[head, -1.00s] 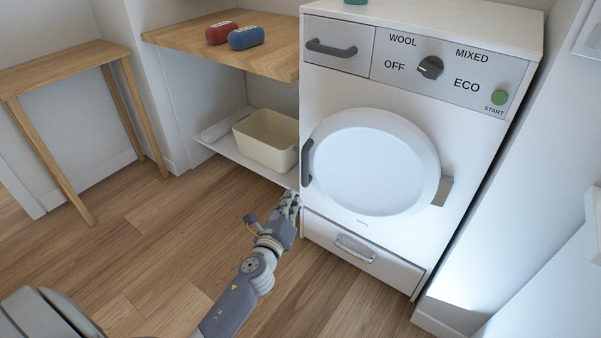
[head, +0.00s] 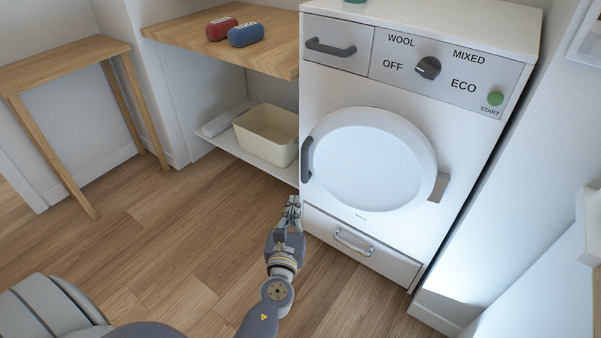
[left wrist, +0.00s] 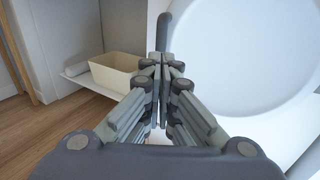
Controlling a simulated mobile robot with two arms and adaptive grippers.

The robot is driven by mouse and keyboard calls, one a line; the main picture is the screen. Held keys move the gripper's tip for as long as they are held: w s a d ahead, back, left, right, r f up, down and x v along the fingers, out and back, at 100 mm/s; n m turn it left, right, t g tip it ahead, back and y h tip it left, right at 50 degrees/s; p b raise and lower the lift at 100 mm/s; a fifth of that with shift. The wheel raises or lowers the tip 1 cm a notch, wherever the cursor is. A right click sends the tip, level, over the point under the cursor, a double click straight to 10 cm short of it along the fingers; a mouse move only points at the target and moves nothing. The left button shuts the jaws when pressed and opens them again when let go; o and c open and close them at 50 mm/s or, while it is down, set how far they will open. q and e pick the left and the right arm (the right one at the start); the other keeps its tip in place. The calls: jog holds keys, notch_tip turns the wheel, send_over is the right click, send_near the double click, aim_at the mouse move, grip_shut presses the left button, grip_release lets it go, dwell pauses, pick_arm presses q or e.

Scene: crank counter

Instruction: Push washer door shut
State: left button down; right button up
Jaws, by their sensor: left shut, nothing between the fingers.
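The washer (head: 461,150) is a white cabinet at the centre right of the head view. Its round white door (head: 366,160) lies nearly flush with the front; I cannot tell whether it is fully shut. A dark curved handle (head: 306,159) is on the door's left side, and a grey hinge piece (head: 439,188) is on its right. My left gripper (head: 294,202) is shut and empty, just below and left of the handle. In the left wrist view the shut fingers (left wrist: 166,62) are in front of the door's left edge; contact cannot be told. My right gripper is not in view.
A wooden counter (head: 270,58) holds a red case (head: 221,28) and a blue case (head: 246,35). A cream bin (head: 264,146) sits on the low shelf below. A washer drawer (head: 353,245) is under the door.

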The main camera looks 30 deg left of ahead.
pick_arm(q)
send_near(303, 160)
jog(key=b+x, duration=0.1)
jog(key=x, duration=0.3)
jog(key=shift+w, duration=0.1)
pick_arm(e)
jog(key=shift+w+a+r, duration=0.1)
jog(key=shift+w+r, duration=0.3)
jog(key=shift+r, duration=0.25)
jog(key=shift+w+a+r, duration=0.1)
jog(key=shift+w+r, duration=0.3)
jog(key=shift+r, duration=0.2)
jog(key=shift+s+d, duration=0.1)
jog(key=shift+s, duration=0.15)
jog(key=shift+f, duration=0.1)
